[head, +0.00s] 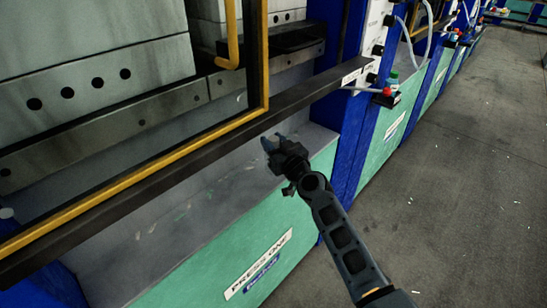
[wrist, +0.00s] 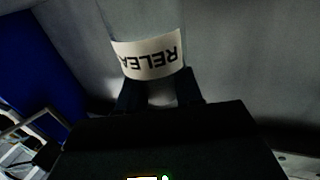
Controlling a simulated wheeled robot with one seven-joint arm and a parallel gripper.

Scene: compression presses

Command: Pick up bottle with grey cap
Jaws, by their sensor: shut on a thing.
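My gripper (head: 268,145) is over the grey ledge of the front press in the head view. In the wrist view my gripper (wrist: 160,92) has its dark fingers on both sides of a pale grey bottle (wrist: 145,22), shut on it. The bottle has a white label reading "RELEA", upside down in that view. Its cap is not visible, so I cannot tell the cap's colour. In the head view I cannot make out the bottle clearly at the gripper.
The grey press ledge (head: 190,215) lies under a yellow-edged guard frame (head: 130,180). A blue press column (head: 345,135) stands right of my gripper. Open floor (head: 460,190) is at right.

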